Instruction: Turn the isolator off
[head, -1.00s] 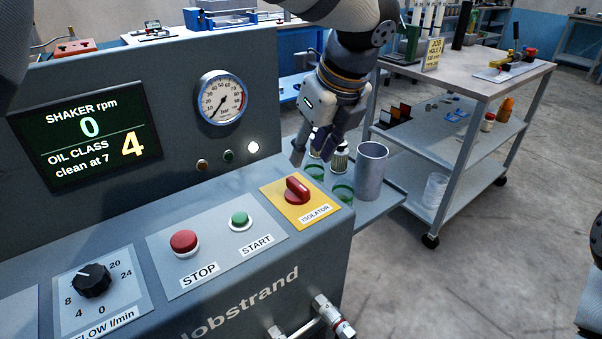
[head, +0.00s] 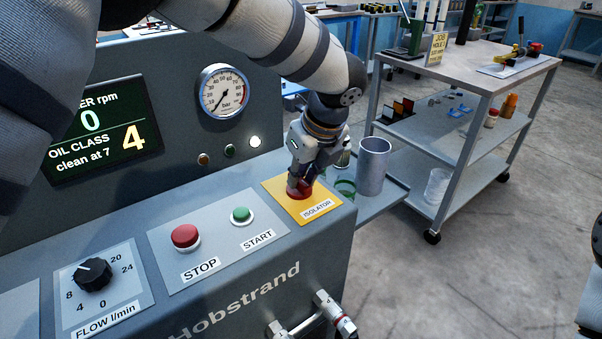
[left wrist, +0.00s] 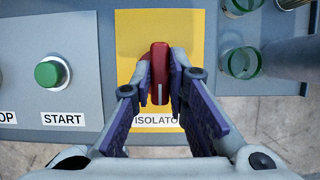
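The isolator is a red rotary handle (left wrist: 160,72) on a yellow plate (head: 318,207) labelled ISOLATOR, at the right end of the machine's sloping panel. In the left wrist view the handle lies lengthwise up and down the picture, with a white mark on its near end. My left gripper (head: 300,186) is down at the handle, one finger on each side. In the left wrist view the fingertips (left wrist: 160,78) close in on its sides with hardly any gap, and look shut on it. In the head view the gripper hides most of the handle.
The green START button (head: 241,215) and red STOP button (head: 185,236) lie left of the plate. A metal cup (head: 373,167) and green-rimmed glasses (left wrist: 240,62) stand beyond the panel's right end. The display (head: 100,135) reads 0 rpm and oil class 4.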

